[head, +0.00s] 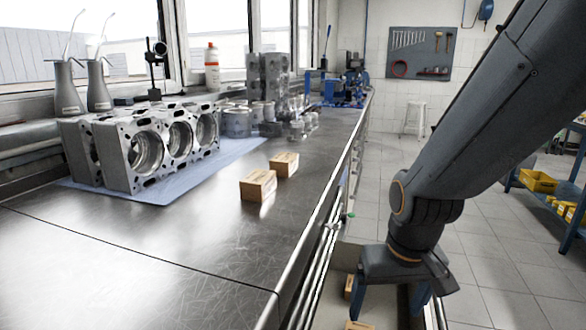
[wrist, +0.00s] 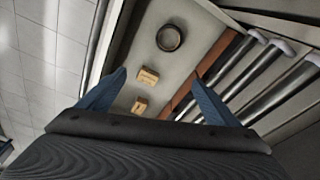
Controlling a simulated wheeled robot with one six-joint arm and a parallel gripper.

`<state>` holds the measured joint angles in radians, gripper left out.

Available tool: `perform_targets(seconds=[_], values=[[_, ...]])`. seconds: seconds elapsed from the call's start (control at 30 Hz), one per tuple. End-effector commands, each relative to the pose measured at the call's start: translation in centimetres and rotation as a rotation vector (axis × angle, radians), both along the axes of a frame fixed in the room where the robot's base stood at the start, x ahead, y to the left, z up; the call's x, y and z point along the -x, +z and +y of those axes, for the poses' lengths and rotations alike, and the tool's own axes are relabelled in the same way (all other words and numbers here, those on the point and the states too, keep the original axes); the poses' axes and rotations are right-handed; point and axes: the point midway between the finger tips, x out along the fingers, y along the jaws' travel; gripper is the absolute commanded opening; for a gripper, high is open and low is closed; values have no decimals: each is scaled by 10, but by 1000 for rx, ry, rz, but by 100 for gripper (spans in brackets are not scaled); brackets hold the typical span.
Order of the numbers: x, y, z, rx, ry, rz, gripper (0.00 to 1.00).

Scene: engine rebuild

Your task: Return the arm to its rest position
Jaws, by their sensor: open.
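My gripper (head: 390,298) hangs at the end of my arm in the lower right of the head view, beside the workbench's front edge. Its blue fingers point down over an open drawer. The wrist view also shows my gripper (wrist: 150,92) with its two fingers spread wide and no object between them held. Below it in the drawer (wrist: 190,22) lie two small cardboard boxes, one nearer the drawer's middle (wrist: 148,76) and one lower (wrist: 139,105). A dark ring (wrist: 170,38) lies above them in that view.
A brown divider (wrist: 185,110) separates the boxes from several metal rods (wrist: 265,75). On the workbench (head: 130,260) stand an engine block (head: 125,150) on a blue mat (head: 160,192) and two small boxes (head: 258,186). Open tiled floor (head: 480,240) lies to the right.

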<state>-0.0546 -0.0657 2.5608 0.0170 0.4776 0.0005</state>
Motion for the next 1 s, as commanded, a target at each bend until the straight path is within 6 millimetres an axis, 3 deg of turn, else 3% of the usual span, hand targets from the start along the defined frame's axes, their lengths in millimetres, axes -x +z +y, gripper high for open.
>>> perform_targets(seconds=[0.4, 1.0], values=[[70, 45, 47, -23, 120, 163, 85], [69, 90, 8, -2, 14, 169, 85]])
